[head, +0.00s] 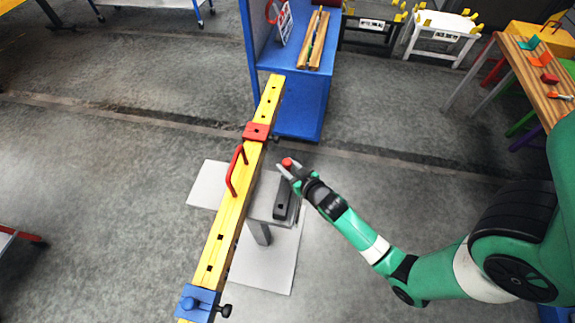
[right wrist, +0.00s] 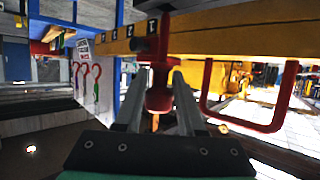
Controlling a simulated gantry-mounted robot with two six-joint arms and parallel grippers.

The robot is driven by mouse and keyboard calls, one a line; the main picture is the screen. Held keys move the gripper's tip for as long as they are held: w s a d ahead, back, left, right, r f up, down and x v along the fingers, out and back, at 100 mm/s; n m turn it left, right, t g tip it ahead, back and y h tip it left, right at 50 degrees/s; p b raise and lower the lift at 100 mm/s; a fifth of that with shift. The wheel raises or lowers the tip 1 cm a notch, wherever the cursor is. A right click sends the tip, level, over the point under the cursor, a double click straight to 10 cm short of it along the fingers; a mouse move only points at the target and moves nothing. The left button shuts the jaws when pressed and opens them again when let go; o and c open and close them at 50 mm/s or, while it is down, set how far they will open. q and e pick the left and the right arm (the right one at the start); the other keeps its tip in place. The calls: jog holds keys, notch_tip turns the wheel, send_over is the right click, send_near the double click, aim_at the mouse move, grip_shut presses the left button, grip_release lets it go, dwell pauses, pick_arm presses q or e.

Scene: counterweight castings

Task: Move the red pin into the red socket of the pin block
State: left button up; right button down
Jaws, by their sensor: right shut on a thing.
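My right gripper (head: 286,169) is shut on the red pin (head: 287,162), whose round red head shows at the fingertips. In the right wrist view the red pin (right wrist: 159,97) stands between the two fingers, in front of the yellow beam. A dark grey block with a hole (head: 282,209), likely the pin block, sits on the grey stand just below the gripper in the picture. The gripper covers its upper end. I cannot make out a red socket on it. My left gripper is not in view.
A long yellow beam (head: 228,218) runs left of the gripper, with a red handle (head: 232,172), a red collar (head: 256,131) and a blue collar (head: 197,303). A blue cabinet (head: 297,115) stands beyond. Open floor lies to the left.

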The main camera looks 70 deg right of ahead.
jog(key=shift+f+b, duration=2.15)
jog(key=shift+f, duration=0.4)
jog(key=shift+c, duration=2.2)
grip_release()
jog(key=p+v, duration=0.1)
jog(key=v, duration=1)
jog(key=shift+s+r, duration=0.2)
jog(key=shift+a, duration=0.15)
